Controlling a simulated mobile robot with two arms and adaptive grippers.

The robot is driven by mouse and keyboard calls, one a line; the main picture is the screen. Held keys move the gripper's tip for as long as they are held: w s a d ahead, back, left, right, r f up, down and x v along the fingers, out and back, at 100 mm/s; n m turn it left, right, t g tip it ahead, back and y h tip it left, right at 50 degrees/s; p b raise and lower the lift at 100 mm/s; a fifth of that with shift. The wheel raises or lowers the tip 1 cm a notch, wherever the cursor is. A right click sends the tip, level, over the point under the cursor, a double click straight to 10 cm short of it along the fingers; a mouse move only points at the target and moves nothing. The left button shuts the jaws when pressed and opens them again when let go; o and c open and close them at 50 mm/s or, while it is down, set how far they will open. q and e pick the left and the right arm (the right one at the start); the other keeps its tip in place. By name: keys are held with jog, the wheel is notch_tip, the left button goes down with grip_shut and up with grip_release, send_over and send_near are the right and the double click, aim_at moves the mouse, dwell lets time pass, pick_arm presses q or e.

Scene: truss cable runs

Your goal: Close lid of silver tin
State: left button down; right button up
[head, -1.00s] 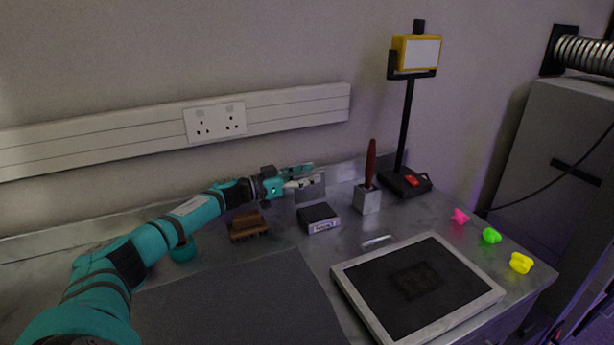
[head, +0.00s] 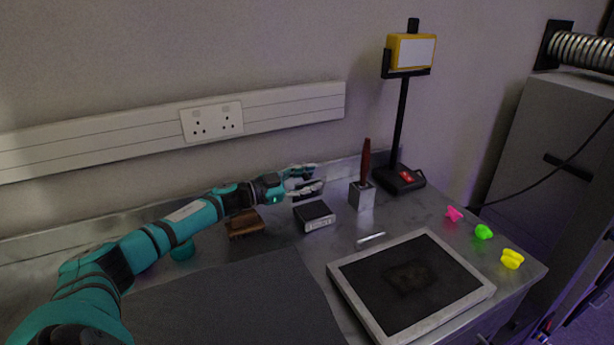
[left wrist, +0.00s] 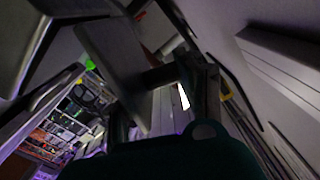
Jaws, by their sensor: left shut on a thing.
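The silver tin (head: 314,217) is a small box with a dark top and a label on its front, standing on the metal bench behind the black-topped tray. Its lid (head: 309,189) is a grey plate raised at the tin's back edge, partly covered by my fingers. My left gripper (head: 306,180) reaches in from the left above the back of the tin and is shut on the lid. In the left wrist view a grey plate (left wrist: 115,70) shows close up by the fingers; I cannot tell for sure what it is. My right gripper is out of view.
A red-handled tool in a grey block (head: 361,196) and a lamp stand (head: 399,178) are right of the tin. A brown brush (head: 246,224) lies to its left. The framed black tray (head: 345,281) and dark mat (head: 225,300) are in front. Pink, green and yellow pieces lie at right.

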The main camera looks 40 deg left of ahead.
pick_arm(q)
jog(key=shift+s+d+m, duration=0.1)
jog(key=shift+d+m, duration=0.1)
jog(key=shift+m, duration=0.2)
jog(key=shift+d, duration=0.1)
dwell(0.3)
jog(key=c, duration=1)
grip_release()
jog(key=shift+o, duration=0.2)
jog(key=shift+s, duration=0.15)
jog(key=v, duration=1.2)
